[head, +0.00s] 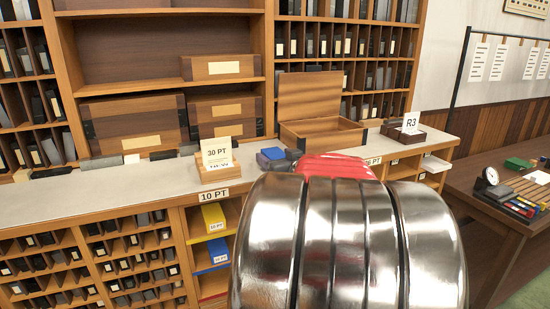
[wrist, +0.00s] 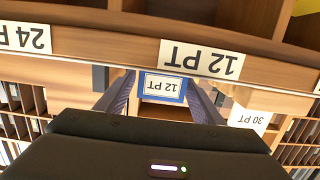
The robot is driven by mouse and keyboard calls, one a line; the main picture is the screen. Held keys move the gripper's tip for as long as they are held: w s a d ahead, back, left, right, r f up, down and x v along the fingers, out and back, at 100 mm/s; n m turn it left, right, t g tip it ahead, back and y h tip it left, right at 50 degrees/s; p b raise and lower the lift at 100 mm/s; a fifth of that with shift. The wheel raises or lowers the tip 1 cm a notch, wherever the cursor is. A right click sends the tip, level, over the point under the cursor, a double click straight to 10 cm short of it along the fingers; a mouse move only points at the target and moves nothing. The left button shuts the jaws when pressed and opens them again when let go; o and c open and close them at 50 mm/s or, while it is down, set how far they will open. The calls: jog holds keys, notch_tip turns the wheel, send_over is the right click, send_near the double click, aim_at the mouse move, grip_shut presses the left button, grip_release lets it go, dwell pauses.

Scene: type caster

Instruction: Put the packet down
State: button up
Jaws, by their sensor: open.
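In the wrist view, which is upside down, a blue-bordered packet (wrist: 162,88) with a white 12 PT label shows between the two fingers of my gripper (wrist: 160,100). The fingers are open, one on each side of it. Whether either finger touches it, and whether it rests on the counter, I cannot tell. The counter edge carries a 12 PT label (wrist: 199,58) and a 24 label (wrist: 25,37). In the head view my shiny arm hides the gripper and the counter behind it.
The counter (head: 110,185) bears a 30 PT card (head: 217,152), a blue item (head: 272,154), an open wooden box (head: 322,132) and an R3 card (head: 411,122). Yellow (head: 213,218) and blue (head: 218,253) packets lie in cubbies below. A desk (head: 510,200) stands at right.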

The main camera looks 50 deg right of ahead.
jog(key=v, duration=1.1)
jog(key=shift+f, duration=0.1)
dwell(0.5)
